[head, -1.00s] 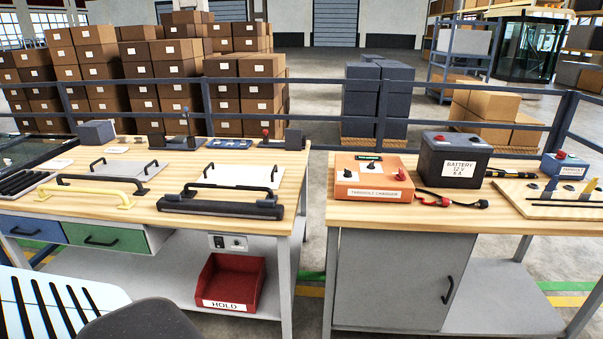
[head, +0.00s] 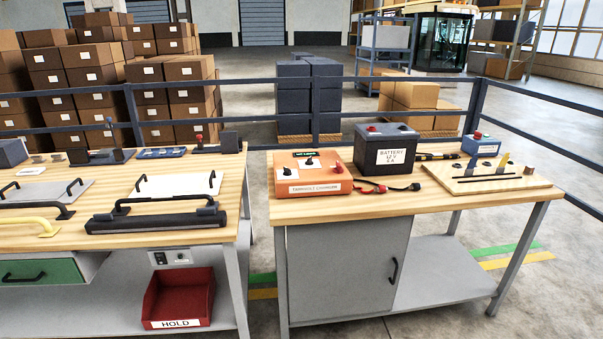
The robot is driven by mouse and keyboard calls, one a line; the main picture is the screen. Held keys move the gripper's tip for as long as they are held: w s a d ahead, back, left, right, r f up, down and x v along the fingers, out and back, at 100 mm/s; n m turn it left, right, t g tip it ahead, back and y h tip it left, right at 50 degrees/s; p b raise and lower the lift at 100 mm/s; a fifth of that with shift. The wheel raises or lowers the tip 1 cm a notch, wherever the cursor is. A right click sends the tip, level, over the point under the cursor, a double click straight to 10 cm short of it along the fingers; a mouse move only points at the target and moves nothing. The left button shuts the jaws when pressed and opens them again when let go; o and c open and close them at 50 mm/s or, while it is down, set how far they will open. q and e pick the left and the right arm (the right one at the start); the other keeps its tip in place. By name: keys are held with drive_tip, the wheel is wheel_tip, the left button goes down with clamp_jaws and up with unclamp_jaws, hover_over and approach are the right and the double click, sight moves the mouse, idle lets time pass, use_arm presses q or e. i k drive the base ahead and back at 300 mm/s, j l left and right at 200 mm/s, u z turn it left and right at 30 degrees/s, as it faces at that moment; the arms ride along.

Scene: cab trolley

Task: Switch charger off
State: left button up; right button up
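The orange charger (head: 312,176), labelled as a trickle charger, sits at the left end of the right workbench. Its top carries black knobs, one on a white plate (head: 287,172) and one near the back, a red knob at the right and a dark display with green text. The knob positions are too small to read. A black battery (head: 386,149) marked "BATTERY 12 V" stands behind and right of it. Dark and red leads with clamps (head: 390,187) lie on the bench in front of the battery. Neither of my grippers shows in the head view.
The right workbench (head: 420,203) has a grey cabinet below. A wooden board (head: 487,180) with fittings and a small blue box (head: 481,145) are at its right. A gap separates it from the left workbench (head: 236,204). A red HOLD bin (head: 178,300) sits under the left bench. Railings run behind.

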sight(338, 170)
drive_tip(key=i+l, duration=0.4)
drive_tip(key=l, duration=0.15)
drive_tip(key=i+l+z, duration=0.1)
drive_tip(key=i+l, duration=0.3)
drive_tip(key=l, duration=0.15)
drive_tip(key=i+l, duration=0.4)
drive_tip(key=l, duration=0.15)
drive_tip(key=z, duration=0.05)
